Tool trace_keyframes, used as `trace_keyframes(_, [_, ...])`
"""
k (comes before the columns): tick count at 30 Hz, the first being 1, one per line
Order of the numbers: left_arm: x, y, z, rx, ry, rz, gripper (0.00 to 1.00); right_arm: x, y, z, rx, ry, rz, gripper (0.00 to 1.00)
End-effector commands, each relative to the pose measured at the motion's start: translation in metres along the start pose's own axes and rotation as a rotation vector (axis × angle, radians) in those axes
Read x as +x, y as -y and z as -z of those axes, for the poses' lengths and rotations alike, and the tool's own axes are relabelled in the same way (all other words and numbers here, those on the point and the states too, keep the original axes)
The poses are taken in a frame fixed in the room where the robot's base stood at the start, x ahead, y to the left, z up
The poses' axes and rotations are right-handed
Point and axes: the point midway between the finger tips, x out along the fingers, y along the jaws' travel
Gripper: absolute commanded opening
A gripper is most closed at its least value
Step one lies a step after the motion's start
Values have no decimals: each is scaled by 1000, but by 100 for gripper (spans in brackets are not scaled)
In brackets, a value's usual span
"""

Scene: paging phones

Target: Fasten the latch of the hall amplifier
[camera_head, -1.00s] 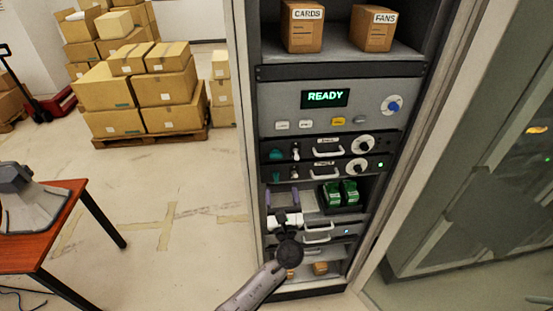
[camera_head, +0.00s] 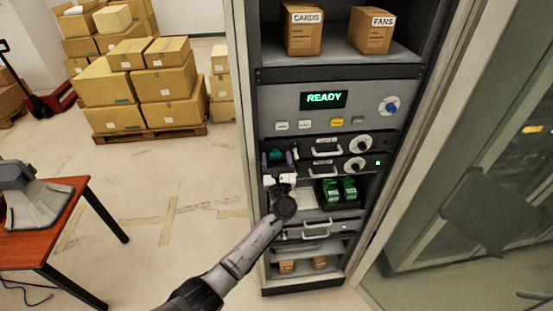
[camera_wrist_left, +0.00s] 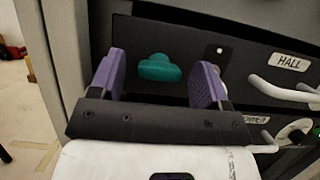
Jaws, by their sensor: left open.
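The hall amplifier is the upper dark unit (camera_head: 340,143) in the rack. Its HALL label (camera_wrist_left: 289,62) and white handle (camera_wrist_left: 285,90) show in the left wrist view. Its teal latch (camera_wrist_left: 158,68) is on the left of the front panel, its wider part lying roughly level. In the head view the latch (camera_head: 276,155) is partly hidden by my gripper. My left gripper (camera_head: 277,161) is open, with its purple fingers on either side of the latch in the wrist view. I cannot tell whether they touch it. My right gripper is not in view.
A second amplifier (camera_head: 338,167) sits just below, its left end hidden by my gripper. A READY display panel (camera_head: 323,99) is above. Green parts (camera_head: 339,190) stand on the shelf below. The rack's left frame (camera_head: 243,150) is close to my gripper.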

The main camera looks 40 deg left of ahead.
Motion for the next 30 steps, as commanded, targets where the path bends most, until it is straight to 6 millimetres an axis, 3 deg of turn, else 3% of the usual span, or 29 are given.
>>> trace_keyframes(5, [0, 0, 0, 0, 0, 0, 70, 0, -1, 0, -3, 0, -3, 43])
trace_keyframes(21, [0, 0, 0, -1, 0, 0, 21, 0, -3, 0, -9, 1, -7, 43])
trace_keyframes(30, [-2, 1, 4, -56, 0, -22, 21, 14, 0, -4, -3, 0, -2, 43])
